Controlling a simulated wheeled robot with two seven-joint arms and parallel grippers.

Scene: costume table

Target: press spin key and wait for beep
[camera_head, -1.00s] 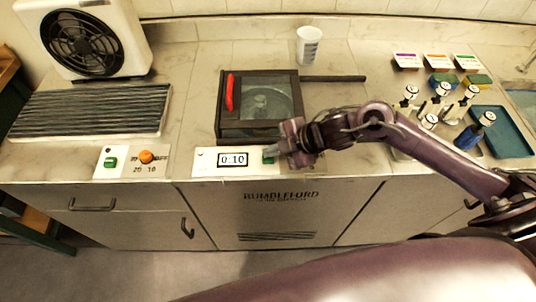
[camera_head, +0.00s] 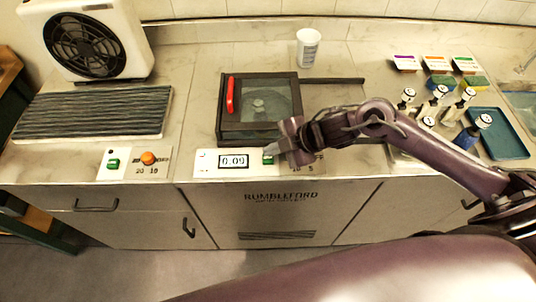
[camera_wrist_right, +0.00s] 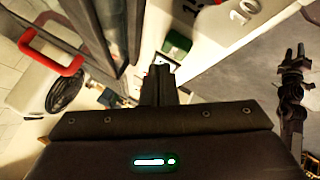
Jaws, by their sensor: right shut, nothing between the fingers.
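A dark-framed spinner (camera_head: 258,132) with a clear window and a red handle (camera_head: 230,95) is set in the counter, its lid down. A pale drum shows dimly through the window. Its front panel (camera_head: 205,170) has a lit display (camera_head: 233,161) reading 0:09 and a green key (camera_head: 267,160), partly hidden by my gripper. My right gripper (camera_head: 272,150) is shut and empty, its tips just above that key. In the right wrist view the tips (camera_wrist_right: 158,72) lie close to the green key (camera_wrist_right: 177,45); contact cannot be told.
A second panel with a green button (camera_head: 112,163) and an orange knob (camera_head: 147,158) sits left. A fan (camera_head: 88,45) and ribbed rack (camera_head: 92,114) stand behind it. A cup (camera_head: 308,47) stands behind the spinner. Several stamps (camera_head: 435,100) and a blue tray (camera_head: 503,140) are right.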

